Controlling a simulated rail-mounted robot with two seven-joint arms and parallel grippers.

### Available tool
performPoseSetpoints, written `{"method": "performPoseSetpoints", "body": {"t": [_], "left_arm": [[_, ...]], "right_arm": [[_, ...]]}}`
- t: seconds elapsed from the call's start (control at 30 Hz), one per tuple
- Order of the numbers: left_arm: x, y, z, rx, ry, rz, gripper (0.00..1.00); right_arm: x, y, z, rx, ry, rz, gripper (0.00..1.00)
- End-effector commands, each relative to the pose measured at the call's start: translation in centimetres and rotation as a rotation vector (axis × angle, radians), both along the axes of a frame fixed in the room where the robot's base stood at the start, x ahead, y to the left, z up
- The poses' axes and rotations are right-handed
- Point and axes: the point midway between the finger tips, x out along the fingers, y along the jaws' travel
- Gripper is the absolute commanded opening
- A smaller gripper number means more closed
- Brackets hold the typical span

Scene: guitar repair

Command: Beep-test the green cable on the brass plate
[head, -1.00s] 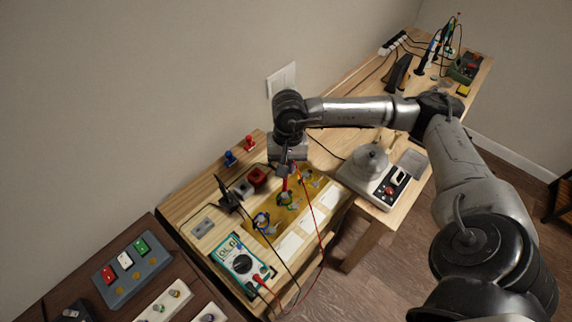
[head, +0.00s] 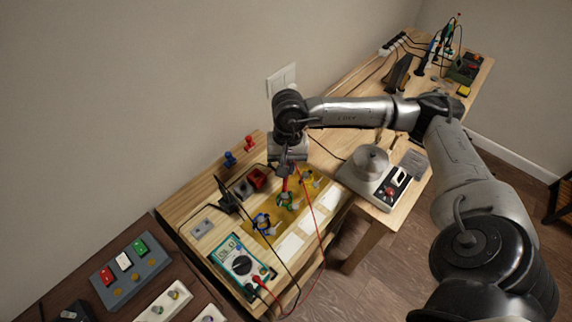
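The green cable (head: 288,202) is a small coil on the yellow brass plate (head: 247,226), between a blue coil (head: 262,223) and a yellow coil (head: 307,179). My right gripper (head: 286,168) points down above the green cable, apparently shut on the red probe (head: 285,185). The probe's lower end is at the green cable; I cannot tell exactly what its tip touches. The multimeter (head: 240,263) lies in front of the plate, with its display too small to read. The black probe (head: 226,193) leans left of the plate. My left gripper is out of view.
Red (head: 249,142) and blue (head: 229,159) posts stand at the back edge. A red block (head: 257,178) is behind the plate. A round-topped device (head: 371,178) stands to the right. The red probe lead loops over the bench front. A button box (head: 131,269) is at the left.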

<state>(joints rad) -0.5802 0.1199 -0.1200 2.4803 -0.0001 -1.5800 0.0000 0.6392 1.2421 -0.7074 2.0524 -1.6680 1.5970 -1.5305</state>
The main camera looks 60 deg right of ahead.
Motion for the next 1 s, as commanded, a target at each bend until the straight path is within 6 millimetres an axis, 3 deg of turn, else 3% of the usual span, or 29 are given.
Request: {"method": "performPoseSetpoints", "body": {"t": [1.0], "left_arm": [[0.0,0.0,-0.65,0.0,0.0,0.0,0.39]], "right_arm": [[-0.01,0.0,-0.67,0.0,0.0,0.0,0.0]]}}
